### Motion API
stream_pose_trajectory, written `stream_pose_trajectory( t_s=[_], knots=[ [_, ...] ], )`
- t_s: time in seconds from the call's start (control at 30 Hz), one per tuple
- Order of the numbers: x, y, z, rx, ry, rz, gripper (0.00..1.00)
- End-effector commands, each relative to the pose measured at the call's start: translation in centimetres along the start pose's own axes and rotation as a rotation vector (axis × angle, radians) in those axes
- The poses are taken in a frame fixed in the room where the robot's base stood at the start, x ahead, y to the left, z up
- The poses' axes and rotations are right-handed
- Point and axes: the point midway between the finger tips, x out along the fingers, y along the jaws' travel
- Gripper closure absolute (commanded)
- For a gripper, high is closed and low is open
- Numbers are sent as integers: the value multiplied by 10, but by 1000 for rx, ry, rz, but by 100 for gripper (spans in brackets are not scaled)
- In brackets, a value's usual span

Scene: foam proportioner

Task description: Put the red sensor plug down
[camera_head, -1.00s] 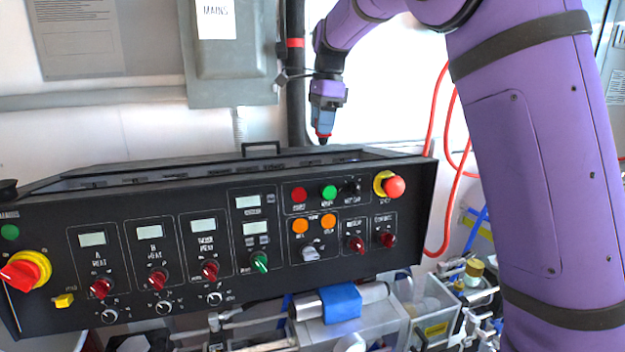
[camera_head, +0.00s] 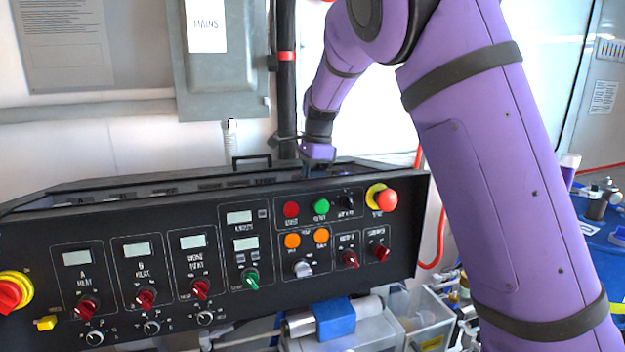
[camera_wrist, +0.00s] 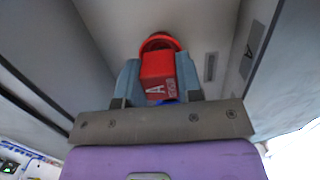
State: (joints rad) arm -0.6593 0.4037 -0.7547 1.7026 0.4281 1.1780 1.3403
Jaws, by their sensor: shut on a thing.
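The red sensor plug (camera_wrist: 157,68), marked "A SENSOR", is between the blue-grey fingers of my gripper (camera_wrist: 158,82) in the wrist view. The fingers are shut on it. In the head view my gripper (camera_head: 318,166) is low behind the top edge of the black control panel (camera_head: 120,225), at its right part. The fingertips and the plug are hidden there behind the panel edge. I cannot tell whether the plug touches a surface below.
A black handle (camera_head: 251,160) stands up on the panel top, left of my gripper. A black vertical pipe (camera_head: 286,100) and a grey mains box (camera_head: 225,60) are on the wall behind. A red hose (camera_head: 441,240) hangs right of the panel.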

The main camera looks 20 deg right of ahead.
Motion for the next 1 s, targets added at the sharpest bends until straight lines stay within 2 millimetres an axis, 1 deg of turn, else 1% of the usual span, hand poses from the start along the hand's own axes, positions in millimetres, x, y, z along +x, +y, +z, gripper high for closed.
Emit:
stream_pose_trajectory(
  t_s=[0.1,0.13,0.17,0.2,0.23,0.5,0.63,0.77,1.0],
  knots=[
    [0,0,-1,1,1,0,94],
    [0,0,-1,1,1,0,60],
    [0,0,-1,1,1,0,53],
    [0,0,-1,1,1,0,44],
    [0,0,-1,1,1,0,41],
    [-2,0,0,1,0,0,41],
    [-10,0,-1,1,-1,-2,41],
    [-31,0,-1,1,0,-3,41],
    [-79,-1,-1,1,-1,-3,41]
  ],
)
